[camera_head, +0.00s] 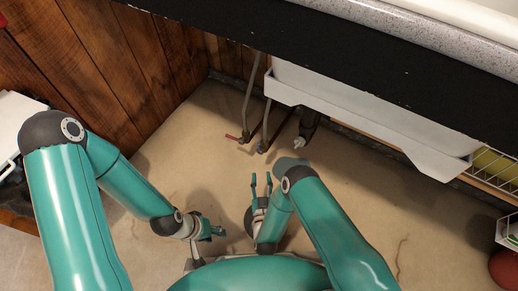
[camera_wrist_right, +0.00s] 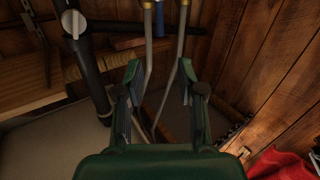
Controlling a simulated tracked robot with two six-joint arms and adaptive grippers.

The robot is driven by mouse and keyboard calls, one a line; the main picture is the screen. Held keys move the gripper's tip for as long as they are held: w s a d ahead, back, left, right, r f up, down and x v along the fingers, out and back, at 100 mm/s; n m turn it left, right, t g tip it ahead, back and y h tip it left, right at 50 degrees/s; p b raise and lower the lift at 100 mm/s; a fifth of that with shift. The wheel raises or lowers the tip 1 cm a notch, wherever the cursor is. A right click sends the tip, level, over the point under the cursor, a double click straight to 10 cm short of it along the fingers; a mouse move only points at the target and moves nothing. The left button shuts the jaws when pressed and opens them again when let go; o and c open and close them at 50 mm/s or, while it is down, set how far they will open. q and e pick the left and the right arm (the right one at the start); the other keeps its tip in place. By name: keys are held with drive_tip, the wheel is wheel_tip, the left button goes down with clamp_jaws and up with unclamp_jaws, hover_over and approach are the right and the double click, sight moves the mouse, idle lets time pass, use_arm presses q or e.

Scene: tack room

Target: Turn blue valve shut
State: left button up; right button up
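The blue valve (camera_head: 261,149) is small and sits at the lower end of a grey pipe under the counter, just right of a red-handled valve (camera_head: 232,137). How its handle is turned is too small to tell. My right gripper (camera_head: 261,180) is open and empty, pointing up the picture toward the blue valve, with a gap between them. In the right wrist view my open fingers (camera_wrist_right: 160,82) frame two grey pipes farther off. My left gripper (camera_head: 217,231) is at lower left, away from the valves, seen side-on; its opening is unclear.
A black drain pipe (camera_head: 308,120) with a white end hangs right of the valves, below a white tray (camera_head: 370,115). The dark counter edge (camera_head: 330,55) overhangs them. A wooden wall (camera_head: 130,60) stands left. A wire rack (camera_head: 495,170) is at right. The floor (camera_head: 180,150) nearby is clear.

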sight(259, 146)
drive_tip(key=w+b, duration=0.7)
drive_tip(key=w, duration=0.6)
drive_tip(key=shift+w, duration=0.1)
drive_tip(key=shift+w+r+b, duration=0.1)
drive_tip(key=shift+w+b, duration=0.25)
drive_tip(key=shift+w, duration=0.4)
clamp_jaws()
